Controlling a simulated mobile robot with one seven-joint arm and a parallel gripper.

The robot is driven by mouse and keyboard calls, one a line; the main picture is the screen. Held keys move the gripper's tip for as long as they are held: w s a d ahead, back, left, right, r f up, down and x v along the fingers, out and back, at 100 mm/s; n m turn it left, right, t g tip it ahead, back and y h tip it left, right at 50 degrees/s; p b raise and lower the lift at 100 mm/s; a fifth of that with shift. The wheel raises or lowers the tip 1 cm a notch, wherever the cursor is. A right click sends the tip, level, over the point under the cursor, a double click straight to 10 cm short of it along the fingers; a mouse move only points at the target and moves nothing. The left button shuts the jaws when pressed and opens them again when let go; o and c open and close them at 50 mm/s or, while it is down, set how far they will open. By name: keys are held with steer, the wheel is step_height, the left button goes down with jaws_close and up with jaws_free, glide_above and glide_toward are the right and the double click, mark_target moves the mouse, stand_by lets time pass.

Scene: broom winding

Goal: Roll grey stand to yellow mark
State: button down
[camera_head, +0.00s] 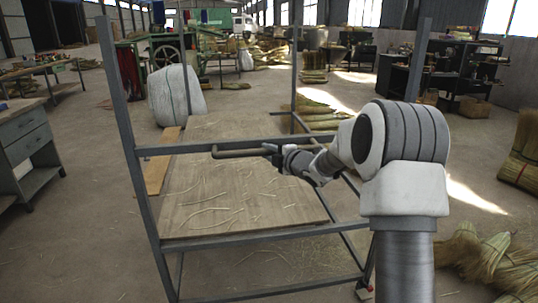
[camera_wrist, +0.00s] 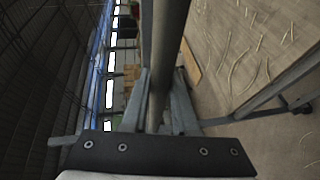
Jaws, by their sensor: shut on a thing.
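The grey stand (camera_head: 147,205) is an upright metal frame with tall posts, a crossbar and a lower wooden shelf (camera_head: 215,205). It stands directly in front of me in the head view. My gripper (camera_head: 272,152) is shut on the stand's handle (camera_head: 235,154), a brown-grey bar at the near crossbar. In the wrist view the handle (camera_wrist: 168,40) runs up between the fingers (camera_wrist: 158,112). I cannot clearly make out a yellow mark; a yellowish board (camera_head: 160,172) lies on the floor along the stand's left side.
A grey drawer cabinet (camera_head: 28,150) stands at the left. A pale wrapped bale (camera_head: 177,95) is behind the stand. Straw bundles lie at the right (camera_head: 490,262) and behind (camera_head: 318,110). Dark machines (camera_head: 440,75) stand back right. Open floor (camera_head: 90,150) lies left of the stand.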

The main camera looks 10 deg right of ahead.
steer(key=shift+w, duration=0.25)
steer(key=c, duration=0.7)
jaws_free()
steer(key=shift+s, duration=0.15)
steer(key=p+v, duration=0.2)
steer(key=v, duration=1.5)
steer(key=shift+s+d+r, duration=0.1)
steer(key=shift+s+r, duration=0.05)
